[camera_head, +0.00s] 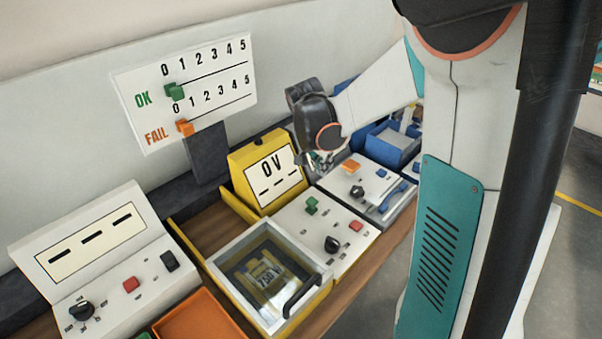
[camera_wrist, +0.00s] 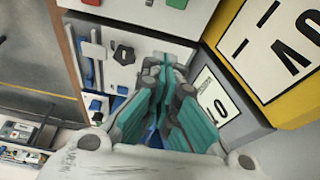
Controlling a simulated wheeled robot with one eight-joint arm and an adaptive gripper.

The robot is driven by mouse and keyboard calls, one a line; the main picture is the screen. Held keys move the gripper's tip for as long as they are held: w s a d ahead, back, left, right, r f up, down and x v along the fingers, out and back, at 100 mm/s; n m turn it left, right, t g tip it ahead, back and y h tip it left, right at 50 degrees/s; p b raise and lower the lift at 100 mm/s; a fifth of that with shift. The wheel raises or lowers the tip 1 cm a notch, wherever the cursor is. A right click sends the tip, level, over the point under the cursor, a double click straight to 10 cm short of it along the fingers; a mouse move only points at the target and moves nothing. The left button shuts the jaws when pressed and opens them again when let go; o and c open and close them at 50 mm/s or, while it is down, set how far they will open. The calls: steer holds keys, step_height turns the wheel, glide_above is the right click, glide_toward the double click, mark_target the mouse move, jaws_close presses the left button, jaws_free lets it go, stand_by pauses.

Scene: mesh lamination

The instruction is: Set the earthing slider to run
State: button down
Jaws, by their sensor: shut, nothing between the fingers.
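My gripper (camera_head: 320,160) is shut and empty, above the back of the right-hand control panel (camera_head: 345,190). Its teal fingers also show in the wrist view (camera_wrist: 163,75). In the wrist view the black knob (camera_wrist: 124,54) and a blue handle (camera_wrist: 95,105) by slots lie left of the fingers. No earthing label is readable, so I cannot tell which one is the earthing slider.
A yellow box with a 0V display (camera_head: 265,172) stands beside the gripper. In front are a glass-lidded case (camera_head: 258,270) with a black handle, and a left console (camera_head: 90,240). Blue bins (camera_head: 395,147) stand behind. An OK/FAIL board (camera_head: 190,90) rises at the back.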

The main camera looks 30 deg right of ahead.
mark_target(310, 211)
steer(key=shift+w+d+f, duration=0.15)
steer(key=shift+w+f, duration=0.15)
steer(key=b+x, duration=0.3)
steer(key=x, duration=0.7)
steer(key=shift+d+f, duration=0.15)
steer(key=shift+f, duration=0.1)
steer(key=a, duration=0.1)
steer(key=s+a, duration=0.1)
steer(key=a+b, duration=0.1)
steer(key=shift+s+a+r, duration=0.2)
steer(key=shift+r, duration=0.1)
steer(key=shift+s+a, duration=0.1)
steer(key=shift+a, duration=0.15)
steer(key=a, duration=0.2)
steer(key=s+a, duration=0.1)
steer(key=a, duration=0.1)
steer(key=s+a, duration=0.1)
steer(key=a, duration=0.1)
steer(key=shift+s, duration=0.1)
steer(key=shift+a, duration=0.1)
